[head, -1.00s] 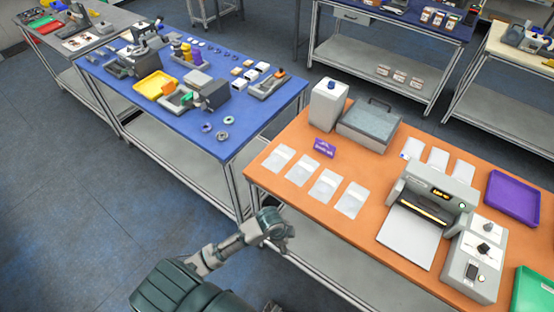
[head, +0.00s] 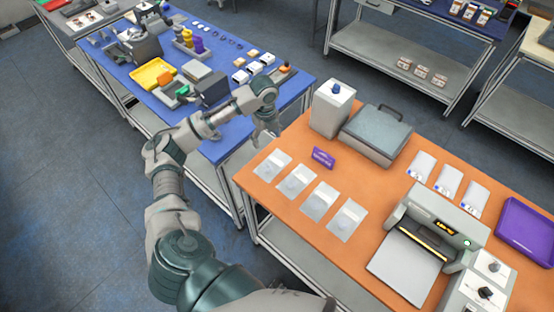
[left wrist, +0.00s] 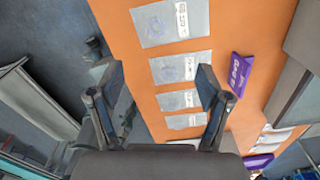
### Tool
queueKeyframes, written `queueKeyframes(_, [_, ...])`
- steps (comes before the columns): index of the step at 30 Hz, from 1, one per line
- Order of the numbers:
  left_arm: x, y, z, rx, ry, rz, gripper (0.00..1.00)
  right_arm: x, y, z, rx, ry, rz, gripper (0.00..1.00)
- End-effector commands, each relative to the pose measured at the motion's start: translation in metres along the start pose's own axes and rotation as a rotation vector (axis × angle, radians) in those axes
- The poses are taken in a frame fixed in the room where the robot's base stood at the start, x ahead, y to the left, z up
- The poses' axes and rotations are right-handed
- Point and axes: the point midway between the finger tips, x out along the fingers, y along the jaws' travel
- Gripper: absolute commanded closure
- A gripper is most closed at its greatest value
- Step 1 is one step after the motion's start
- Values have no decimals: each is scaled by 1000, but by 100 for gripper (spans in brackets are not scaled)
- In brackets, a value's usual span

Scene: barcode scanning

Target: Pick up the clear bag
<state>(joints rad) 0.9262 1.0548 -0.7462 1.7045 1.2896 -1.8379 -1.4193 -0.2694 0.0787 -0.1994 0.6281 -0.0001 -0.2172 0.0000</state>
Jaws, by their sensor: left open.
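Several clear bags lie flat in a row on the orange table (head: 290,222): one at the far left end (head: 272,165), two in the middle (head: 295,181) (head: 319,202) and one at the near right end (head: 347,220). My left gripper (head: 266,134) is open and empty, raised by the table's far left corner, close to the far-left bag. In the left wrist view its two spread fingers (left wrist: 157,76) show with the row of bags beyond them; the largest-looking bag (left wrist: 170,22) is at the top. My right gripper is out of view.
A purple sign (head: 323,157) stands just beyond the bags. A white box with a blue knob (head: 333,108) and a grey case (head: 377,134) stand behind. A grey printer-like machine (head: 432,222) is at right. A blue table (head: 226,152) lies left, across a gap.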

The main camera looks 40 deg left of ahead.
Motion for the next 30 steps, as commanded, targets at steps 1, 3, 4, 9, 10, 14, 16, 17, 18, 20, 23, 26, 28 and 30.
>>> queueKeyframes(1, [9, 1, -1, 1, 1, 5, 22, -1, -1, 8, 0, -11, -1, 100])
queueKeyframes(3, [25, 1, -1, 0, 2, 7, 22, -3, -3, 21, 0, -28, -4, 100])
queueKeyframes(4, [33, 0, -1, 0, 2, 7, 22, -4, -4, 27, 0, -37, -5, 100])
queueKeyframes(9, [76, -3, 2, -1, 4, 9, 22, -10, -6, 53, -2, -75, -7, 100])
queueKeyframes(10, [82, -4, 1, -1, 5, 9, 22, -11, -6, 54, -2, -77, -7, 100])
queueKeyframes(14, [105, -4, 2, -2, 4, 7, 22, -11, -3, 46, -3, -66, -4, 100])
queueKeyframes(16, [112, -3, 2, -1, 4, 5, 22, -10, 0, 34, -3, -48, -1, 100])
queueKeyframes(17, [114, -3, 2, -1, 3, 5, 22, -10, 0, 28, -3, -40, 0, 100])
queueKeyframes(18, [116, -3, 2, -1, 3, 4, 22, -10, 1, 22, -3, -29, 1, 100])
queueKeyframes(20, [120, -3, 1, -1, 3, 4, 22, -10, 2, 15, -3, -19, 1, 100])
queueKeyframes(23, [132, -3, -1, -1, 3, 7, 22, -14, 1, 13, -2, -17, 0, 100])
queueKeyframes(26, [149, -4, -4, -1, 3, 7, 22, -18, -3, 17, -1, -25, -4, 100])
queueKeyframes(28, [159, -5, -4, -1, 1, 6, 22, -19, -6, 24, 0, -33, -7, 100])
queueKeyframes(30, [166, -5, -4, 0, 1, 5, 22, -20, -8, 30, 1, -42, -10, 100])
